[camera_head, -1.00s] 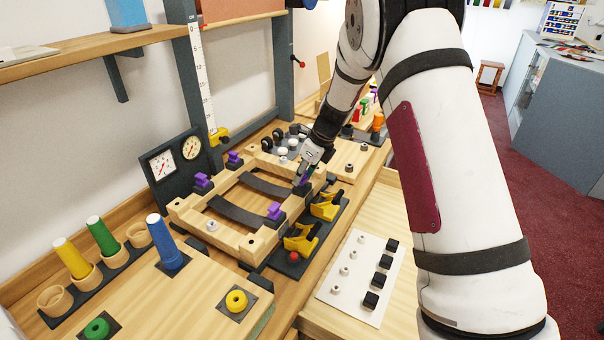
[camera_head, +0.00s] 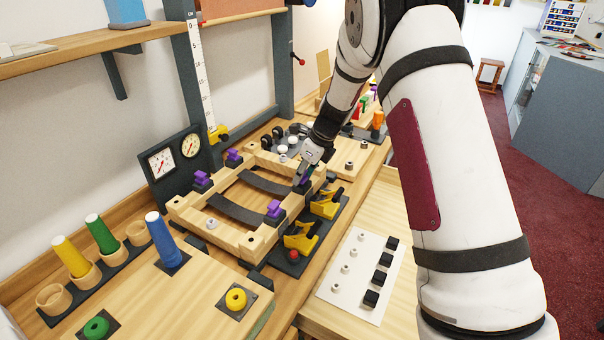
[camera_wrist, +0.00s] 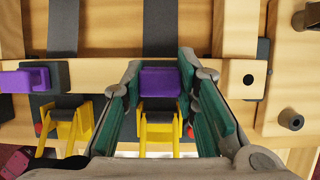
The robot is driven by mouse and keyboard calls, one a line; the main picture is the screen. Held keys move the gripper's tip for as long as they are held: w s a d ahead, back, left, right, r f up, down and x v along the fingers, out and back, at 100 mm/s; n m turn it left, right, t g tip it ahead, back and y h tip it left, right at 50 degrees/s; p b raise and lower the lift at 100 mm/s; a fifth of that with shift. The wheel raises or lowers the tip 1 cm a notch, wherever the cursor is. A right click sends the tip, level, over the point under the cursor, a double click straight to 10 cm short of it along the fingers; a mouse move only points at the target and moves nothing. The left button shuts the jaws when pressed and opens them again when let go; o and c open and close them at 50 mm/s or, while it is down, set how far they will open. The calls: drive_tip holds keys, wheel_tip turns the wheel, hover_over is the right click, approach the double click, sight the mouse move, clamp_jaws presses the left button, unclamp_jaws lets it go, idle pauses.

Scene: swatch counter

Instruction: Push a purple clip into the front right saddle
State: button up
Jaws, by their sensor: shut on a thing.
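My gripper (camera_head: 303,181) is at the right corner of the wooden frame (camera_head: 243,243). In the wrist view its green-padded fingers (camera_wrist: 160,88) are shut on a purple clip (camera_wrist: 161,81). The clip sits directly over a dark saddle, mostly hidden beneath it; I cannot tell how deep it is seated. In the head view, my fingers largely hide this clip. A second purple clip (camera_head: 275,208) is on the nearer saddle of the same side and also shows in the wrist view (camera_wrist: 22,81). Two more purple clips (camera_head: 202,180) (camera_head: 233,156) sit along the frame's far-left side.
Yellow toggle clamps (camera_head: 301,238) (camera_head: 326,204) stand close beside the frame's right side, just below my fingers in the wrist view. A white plate (camera_head: 345,289) with black blocks lies at right. A gauge panel (camera_head: 170,175) stands behind the frame.

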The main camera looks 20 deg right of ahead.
drive_tip(key=shift+s+f, duration=0.1)
drive_tip(key=shift+f, duration=0.2)
drive_tip(key=o, duration=0.9)
drive_tip(key=shift+f, duration=0.15)
drive_tip(key=shift+c, duration=0.2)
drive_tip(key=o, duration=0.4)
drive_tip(key=shift+r, duration=0.25)
drive_tip(key=shift+r+p, duration=0.7)
drive_tip(key=shift+r, duration=2.3)
